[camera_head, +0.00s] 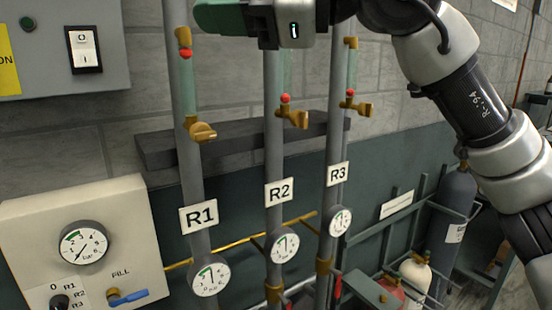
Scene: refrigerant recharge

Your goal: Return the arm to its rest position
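My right arm comes in from the right and bends over at the top right. Its end (290,22), with a dark and green housing and a small lit mark, is at the top centre, in front of the upper parts of the pipes R2 and R3. My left arm and gripper are not in view.
Pipes labelled R1 (198,217), R2 (279,192) and R3 (338,174) carry brass valves and gauges. A dark ledge (160,152) runs behind them. A fill panel (35,220) with a blue-handled valve (128,297) stands left. Gas cylinders (455,215) stand lower right.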

